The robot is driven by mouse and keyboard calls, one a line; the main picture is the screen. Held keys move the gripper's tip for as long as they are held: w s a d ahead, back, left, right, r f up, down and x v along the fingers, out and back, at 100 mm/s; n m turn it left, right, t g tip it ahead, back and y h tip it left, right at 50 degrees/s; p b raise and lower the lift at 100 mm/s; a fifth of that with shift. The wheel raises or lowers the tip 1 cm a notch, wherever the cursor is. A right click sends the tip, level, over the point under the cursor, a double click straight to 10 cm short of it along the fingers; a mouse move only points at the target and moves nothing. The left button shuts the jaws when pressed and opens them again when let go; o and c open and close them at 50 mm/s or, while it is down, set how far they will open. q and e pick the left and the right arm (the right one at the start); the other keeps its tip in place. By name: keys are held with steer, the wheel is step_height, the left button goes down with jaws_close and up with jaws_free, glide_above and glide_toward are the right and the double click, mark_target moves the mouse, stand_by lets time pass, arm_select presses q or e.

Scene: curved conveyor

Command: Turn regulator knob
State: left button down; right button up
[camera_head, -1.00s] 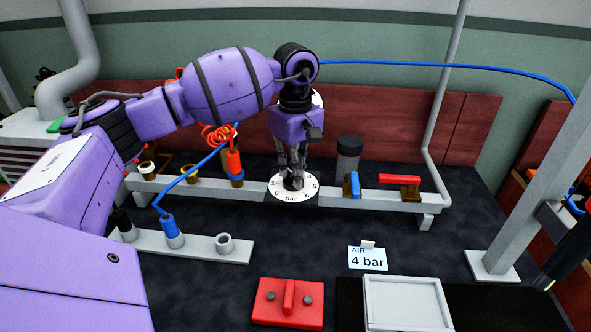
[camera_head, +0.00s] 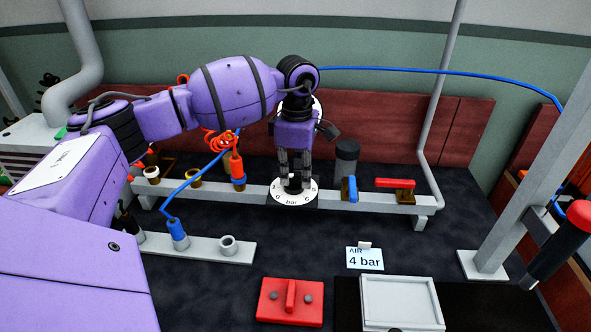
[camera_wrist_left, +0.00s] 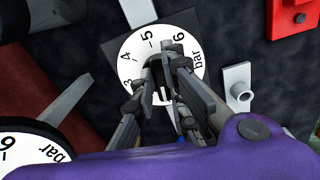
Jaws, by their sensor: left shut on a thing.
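The regulator knob is mostly hidden between the fingers of my left gripper (camera_head: 294,187). It sits at the middle of a round white dial (camera_head: 292,198) marked in bar, on the pipe rail. My left gripper comes down from above, shut on the knob. In the left wrist view the fingers (camera_wrist_left: 160,85) close around the dark knob, and the dial (camera_wrist_left: 132,60) shows 3, 4, 5, 6 and "bar". I cannot read where the knob points. A card (camera_head: 365,259) reads "AIR 4 bar". My right gripper is not in view.
A blue-handled valve (camera_head: 352,188) and a red-handled valve (camera_head: 395,183) stand right of the dial. A dark cylinder (camera_head: 346,160) stands close behind. Blue and red hoses lie left. A red block (camera_head: 290,300) and a grey tray (camera_head: 402,281) are in front.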

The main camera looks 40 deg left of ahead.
arm_select(q)
steer(key=n, duration=0.2)
steer(key=n+p, duration=0.1)
steer(key=shift+w+r+n+p, duration=0.2)
steer(key=shift+n+p, duration=0.1)
steer(key=shift+n, duration=0.1)
steer(key=n+p, duration=0.1)
steer(key=n, duration=0.1)
steer(key=n+p, duration=0.1)
steer(key=n, duration=0.1)
steer(key=shift+a+n, duration=0.2)
steer(key=shift+n, duration=0.1)
steer(key=n+p, duration=0.1)
steer(key=n, duration=0.1)
steer(key=shift+n, duration=0.3)
steer(key=shift+a+n+p, duration=0.15)
steer(key=shift+n+p, duration=0.6)
steer(key=shift+n, duration=0.95)
steer(key=shift+f, duration=0.1)
steer(key=c, duration=1.8)
jaws_free()
steer(key=shift+c, duration=0.2)
steer(key=shift+o, duration=0.4)
